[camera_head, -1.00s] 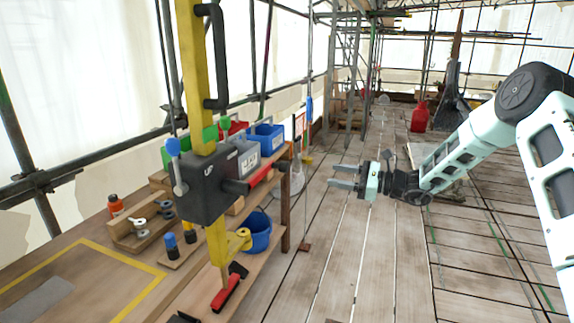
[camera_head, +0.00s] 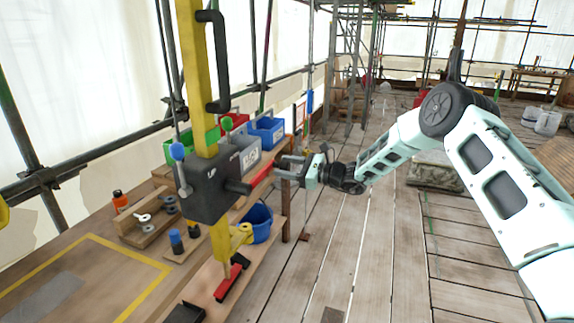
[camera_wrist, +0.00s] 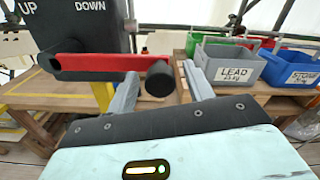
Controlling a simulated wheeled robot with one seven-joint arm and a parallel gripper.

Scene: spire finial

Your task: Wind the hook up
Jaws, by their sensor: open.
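The black winch box (camera_head: 212,187) sits on a yellow post (camera_head: 192,68). It also shows in the wrist view (camera_wrist: 74,32), marked UP and DOWN. Its red crank arm (camera_head: 262,174) points right in the head view and lies about level in the wrist view (camera_wrist: 110,65). A black round grip (camera_wrist: 160,78) stands at the crank's end, facing the wrist camera. My gripper (camera_head: 279,167) is open at the crank's end. In the wrist view its fingers (camera_wrist: 159,74) lie on either side of the grip; contact is not clear. I cannot make out the hook.
A grey LEAD bin (camera_wrist: 227,73), blue bins (camera_head: 267,131) and a blue bucket (camera_head: 258,222) stand close behind. The plank floor (camera_head: 370,260) to the right is largely clear.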

